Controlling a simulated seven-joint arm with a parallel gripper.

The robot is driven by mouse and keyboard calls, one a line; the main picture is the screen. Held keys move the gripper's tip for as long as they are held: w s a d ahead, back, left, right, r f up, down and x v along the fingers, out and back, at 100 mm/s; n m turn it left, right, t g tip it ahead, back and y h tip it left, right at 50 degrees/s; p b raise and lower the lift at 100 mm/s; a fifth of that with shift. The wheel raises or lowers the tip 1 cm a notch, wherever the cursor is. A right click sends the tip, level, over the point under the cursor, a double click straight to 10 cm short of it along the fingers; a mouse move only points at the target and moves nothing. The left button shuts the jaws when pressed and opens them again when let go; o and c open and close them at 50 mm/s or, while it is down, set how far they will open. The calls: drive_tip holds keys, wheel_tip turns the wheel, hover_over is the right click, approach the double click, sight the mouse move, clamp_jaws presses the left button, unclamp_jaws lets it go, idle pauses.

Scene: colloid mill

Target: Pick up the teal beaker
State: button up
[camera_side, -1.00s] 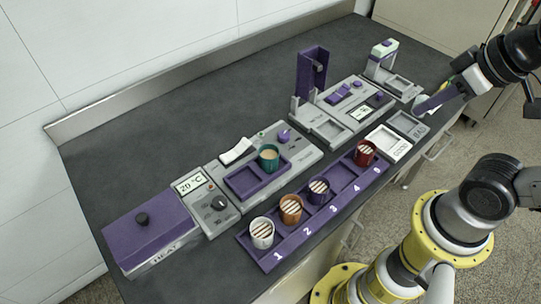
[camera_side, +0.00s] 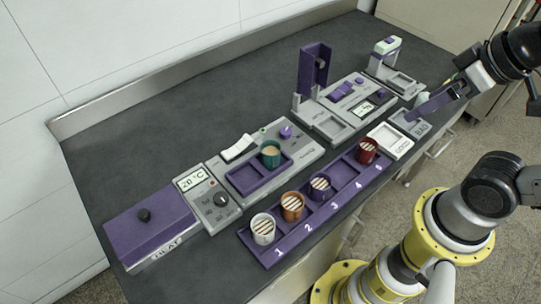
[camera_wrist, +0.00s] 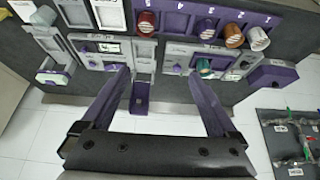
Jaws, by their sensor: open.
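The teal beaker (camera_side: 270,155) stands upright with tan contents in the purple recess of a grey device (camera_side: 308,153), left of the middle in the side view. It also shows in the wrist view (camera_wrist: 204,67), close to the right finger's tip in the picture. My gripper (camera_side: 418,112) is far to the right of it in the side view, over the bench's right end near the BAD tray. In the wrist view my gripper (camera_wrist: 158,72) has its two purple fingers spread wide with nothing between them.
A purple rack (camera_side: 283,245) holds white, orange, purple and red beakers with striped tops; slot 4 is empty. A heater (camera_side: 150,222), a device with a tall purple upright (camera_side: 313,66), a GOOD tray (camera_side: 402,151) and a BAD tray (camera_side: 424,131) stand around. The back of the bench is clear.

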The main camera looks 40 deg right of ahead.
drive_tip(key=w+a+r+m, duration=0.1)
drive_tip(key=w+r+m, duration=0.45)
drive_tip(key=m, duration=0.55)
drive_tip(key=m+g, duration=0.5)
drive_tip(key=m, duration=0.3)
hover_over(271, 150)
drive_tip(key=d, duration=0.1)
wheel_tip(271, 150, down, 9)
drive_tip(key=shift+n+g, duration=0.3)
drive_tip(key=shift+n, duration=0.1)
drive_tip(key=shift+s+a+f, duration=0.25)
drive_tip(key=shift+a+f, duration=0.15)
drive_tip(key=shift+f, duration=2.55)
drive_tip(key=shift+s+a+f, duration=0.25)
drive_tip(key=shift+a+f, duration=0.15)
drive_tip(key=shift+f, duration=2.55)
drive_tip(key=shift+s+a+f, duration=0.25)
drive_tip(key=shift+a+f, duration=0.15)
drive_tip(key=shift+f, duration=2.55)
